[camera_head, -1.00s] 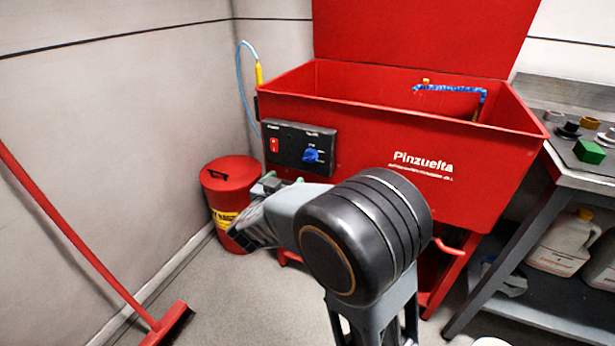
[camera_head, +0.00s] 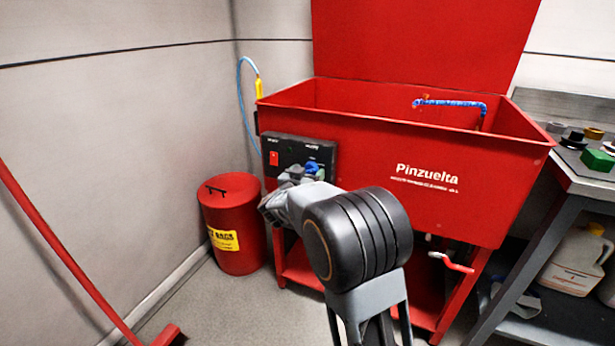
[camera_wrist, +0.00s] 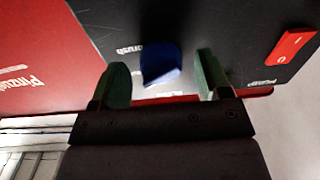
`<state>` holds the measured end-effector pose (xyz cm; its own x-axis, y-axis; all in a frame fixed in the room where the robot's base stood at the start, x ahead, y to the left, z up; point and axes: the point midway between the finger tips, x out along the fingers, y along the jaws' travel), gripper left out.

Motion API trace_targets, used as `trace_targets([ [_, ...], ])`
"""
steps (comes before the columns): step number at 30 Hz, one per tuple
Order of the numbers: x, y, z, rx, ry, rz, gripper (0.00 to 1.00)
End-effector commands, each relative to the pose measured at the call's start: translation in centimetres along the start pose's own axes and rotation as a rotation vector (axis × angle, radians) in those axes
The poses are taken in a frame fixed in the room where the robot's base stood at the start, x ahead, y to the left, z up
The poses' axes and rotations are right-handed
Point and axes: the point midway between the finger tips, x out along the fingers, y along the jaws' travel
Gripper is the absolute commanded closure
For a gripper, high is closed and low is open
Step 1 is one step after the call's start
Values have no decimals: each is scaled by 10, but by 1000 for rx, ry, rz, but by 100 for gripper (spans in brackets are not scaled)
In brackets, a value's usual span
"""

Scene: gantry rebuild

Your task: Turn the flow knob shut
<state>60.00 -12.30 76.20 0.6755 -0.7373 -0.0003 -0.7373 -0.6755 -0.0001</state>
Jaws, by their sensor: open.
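The blue flow knob (camera_head: 311,167) is on the black control panel (camera_head: 285,152) at the front left of the red parts washer (camera_head: 390,150). My gripper (camera_head: 286,180) is in front of the panel and covers the lower part of the knob in the head view. In the wrist view the knob (camera_wrist: 160,64) lies between the two green fingertips of my gripper (camera_wrist: 161,82), with a gap on each side. The jaws are open and no contact shows.
A red switch (camera_head: 273,158) sits left of the knob on the same panel and shows at the upper right of the wrist view (camera_wrist: 292,44). A red waste bin (camera_head: 232,222) stands left of my arm. A red-handled valve (camera_head: 452,262) is under the tank. A workbench (camera_head: 590,185) stands at the right.

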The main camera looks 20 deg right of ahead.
Motion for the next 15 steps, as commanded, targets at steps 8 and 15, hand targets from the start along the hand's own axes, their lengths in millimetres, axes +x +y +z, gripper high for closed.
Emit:
trace_targets([
  [8,5,0,0,0,0,-1,30],
  [15,5,0,0,0,0,-1,40],
])
